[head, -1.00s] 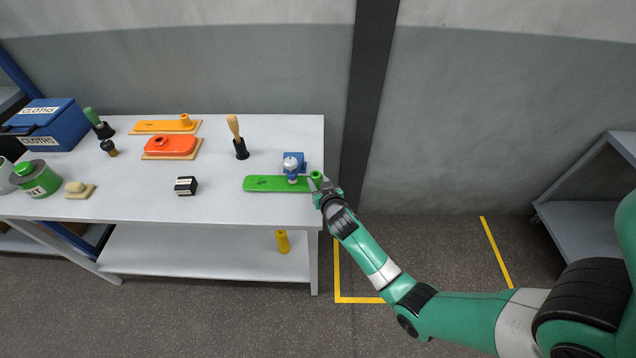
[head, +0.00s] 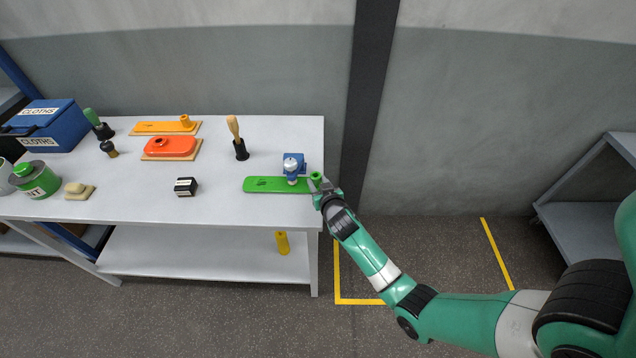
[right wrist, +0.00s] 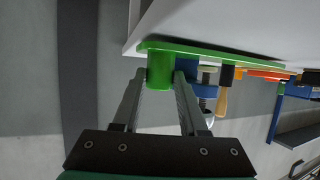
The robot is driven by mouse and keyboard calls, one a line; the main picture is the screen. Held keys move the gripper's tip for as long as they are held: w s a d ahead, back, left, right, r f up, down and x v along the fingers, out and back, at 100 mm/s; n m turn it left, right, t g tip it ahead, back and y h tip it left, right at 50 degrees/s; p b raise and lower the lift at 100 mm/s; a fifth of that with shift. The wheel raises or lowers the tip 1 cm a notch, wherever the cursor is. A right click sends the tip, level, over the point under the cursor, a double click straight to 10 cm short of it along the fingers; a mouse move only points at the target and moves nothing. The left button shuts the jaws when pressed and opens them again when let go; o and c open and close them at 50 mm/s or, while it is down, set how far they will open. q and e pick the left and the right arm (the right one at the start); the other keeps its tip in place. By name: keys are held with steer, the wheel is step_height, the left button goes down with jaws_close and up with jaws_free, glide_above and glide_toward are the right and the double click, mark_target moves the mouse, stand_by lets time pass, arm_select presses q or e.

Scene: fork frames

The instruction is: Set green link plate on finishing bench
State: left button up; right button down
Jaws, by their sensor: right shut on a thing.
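The green link plate (head: 275,185) is a long flat bar with a raised round boss at its right end. It lies at the right front of the grey finishing bench (head: 225,205), in front of a small blue device. My right gripper (head: 318,186) is shut on the boss at the bench's right edge. In the right wrist view the two fingers stand on either side of the green boss (right wrist: 160,72), and the plate (right wrist: 215,53) runs off to the right along the bench top. Whether its underside fully touches the bench is hard to tell. My left gripper is not in view.
A blue vise-like device (head: 294,164) stands just behind the plate. A black labelled block (head: 186,187), a wooden-handled tool (head: 236,137), an orange part (head: 170,146), a yellow-orange plate (head: 160,127) and a green can (head: 36,180) stand farther left. The bench front between block and plate is clear.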

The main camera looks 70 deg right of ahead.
steer(key=shift+f+b, duration=0.3)
steer(key=shift+f, duration=0.05)
steer(key=shift+c, duration=1.8)
jaws_free()
steer(key=p+v, duration=0.3)
steer(key=v, duration=0.8)
steer(key=shift+a, duration=0.3)
steer(key=shift+s+r, duration=0.15)
